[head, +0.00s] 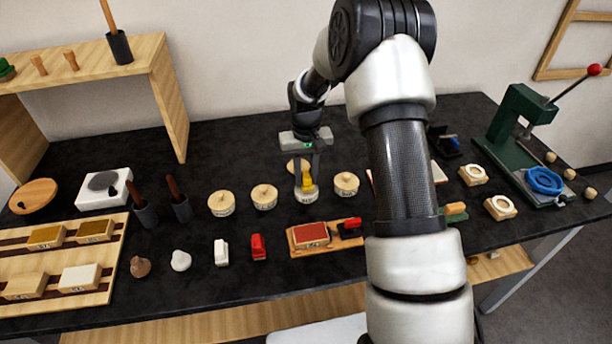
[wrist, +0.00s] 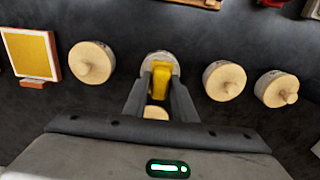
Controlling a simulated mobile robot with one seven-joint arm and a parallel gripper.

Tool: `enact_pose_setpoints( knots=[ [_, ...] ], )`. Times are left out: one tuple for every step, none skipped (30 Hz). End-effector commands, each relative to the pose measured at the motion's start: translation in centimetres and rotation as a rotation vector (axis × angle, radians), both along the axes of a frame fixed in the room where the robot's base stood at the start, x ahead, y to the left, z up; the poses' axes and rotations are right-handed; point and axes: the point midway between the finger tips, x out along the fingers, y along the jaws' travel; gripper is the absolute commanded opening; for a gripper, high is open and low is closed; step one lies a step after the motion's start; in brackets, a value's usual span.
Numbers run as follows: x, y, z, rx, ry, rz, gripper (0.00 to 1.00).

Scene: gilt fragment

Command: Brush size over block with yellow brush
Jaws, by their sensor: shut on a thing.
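My gripper (head: 307,182) points down over the middle of the table, shut on the yellow brush (head: 308,184). In the wrist view the yellow brush (wrist: 160,80) sits between the fingers. Its lower end is at a pale, labelled jar (head: 306,196); I cannot tell how deep it reaches. The label is too small to read. Several labelled blocks, among them a white-topped one (head: 80,278) and a brown-topped one (head: 95,230), lie in a wooden rack at the left. I cannot tell which block is meant.
Lidded round pots (head: 264,197) and (head: 346,183) flank the jar. A red pad (head: 311,234) lies in front. A yellow panel (wrist: 30,55) shows in the wrist view; my arm mostly hides that area in the head view. A green press (head: 515,135) stands at right.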

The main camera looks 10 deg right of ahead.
Motion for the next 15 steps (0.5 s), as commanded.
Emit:
enact_pose_setpoints(
  knots=[
    [0.01,0.00,0.02,0.000,0.000,0.000,0.06],
    [0.01,0.00,0.02,0.000,0.000,0.000,0.06],
    [0.01,0.00,0.03,0.000,-0.001,0.000,0.06],
    [0.01,0.00,0.03,0.000,-0.001,0.000,0.06],
    [0.01,0.00,0.02,0.000,-0.001,0.000,0.06],
    [0.01,0.00,0.01,0.000,-0.001,0.000,0.06],
    [0.01,0.00,-0.01,0.000,0.000,0.000,0.06],
    [0.01,0.00,-0.03,0.000,0.000,0.000,0.06],
    [0.01,0.00,-0.07,0.000,0.000,0.000,0.06],
    [0.01,0.00,-0.10,0.000,0.000,0.000,0.06],
    [0.01,0.00,-0.14,0.000,0.000,0.000,0.06],
    [0.01,0.00,-0.19,0.000,0.000,0.000,0.06],
    [0.01,0.00,-0.23,0.000,0.000,0.000,0.06],
    [0.01,0.00,-0.27,0.000,0.000,0.000,0.06],
    [0.01,0.00,-0.32,0.000,0.000,0.000,0.06]
  ],
)
